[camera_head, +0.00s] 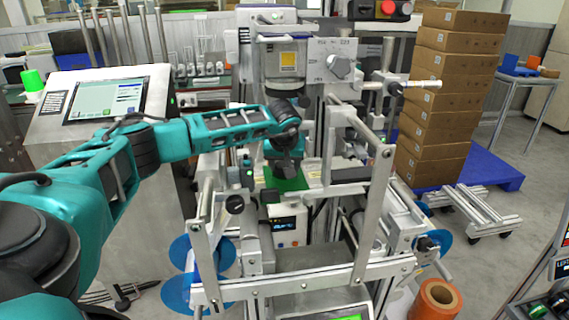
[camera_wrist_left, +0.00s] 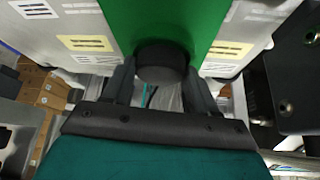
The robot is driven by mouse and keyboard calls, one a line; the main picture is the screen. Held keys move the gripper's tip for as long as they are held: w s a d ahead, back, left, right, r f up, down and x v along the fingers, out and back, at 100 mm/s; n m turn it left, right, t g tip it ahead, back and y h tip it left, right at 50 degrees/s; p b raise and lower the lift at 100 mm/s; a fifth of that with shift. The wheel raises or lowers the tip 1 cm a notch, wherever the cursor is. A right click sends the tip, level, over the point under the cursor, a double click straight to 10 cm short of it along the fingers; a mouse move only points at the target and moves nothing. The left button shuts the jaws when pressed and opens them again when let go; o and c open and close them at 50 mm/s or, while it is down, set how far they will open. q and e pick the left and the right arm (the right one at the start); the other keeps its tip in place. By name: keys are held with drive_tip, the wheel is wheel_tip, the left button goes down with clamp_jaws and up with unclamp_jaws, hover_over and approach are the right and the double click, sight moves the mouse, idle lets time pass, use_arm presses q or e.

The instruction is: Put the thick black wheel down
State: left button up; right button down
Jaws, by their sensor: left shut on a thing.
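My left gripper (camera_head: 287,168) reaches from the left into the machine and points down just above a green surface (camera_head: 285,184). In the left wrist view the gripper (camera_wrist_left: 162,76) has its two dark fingers on either side of a thick black wheel (camera_wrist_left: 162,58) and is shut on it. The wheel lies in front of the green strip (camera_wrist_left: 160,18); I cannot tell whether it touches it. In the head view the wheel is hard to tell from the dark gripper. My right gripper is not in view.
Metal frame bars (camera_head: 330,150) stand close to the right of the gripper. A white box with a display (camera_head: 287,225) sits below. A control panel with a screen (camera_head: 105,100) is at the left. Blue discs (camera_head: 178,292) and an orange roll (camera_head: 437,298) are lower down. Stacked cartons (camera_head: 440,110) stand behind right.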

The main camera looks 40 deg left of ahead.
use_arm(q)
drive_tip(key=shift+s+d+f, duration=0.15)
drive_tip(key=shift+s+f, duration=0.05)
drive_tip(key=shift+f, duration=0.5)
drive_tip(key=o, duration=1.1)
drive_tip(key=shift+o, duration=0.3)
drive_tip(key=shift+r, duration=0.2)
drive_tip(key=v, duration=0.8)
drive_tip(key=shift+w+r, duration=0.3)
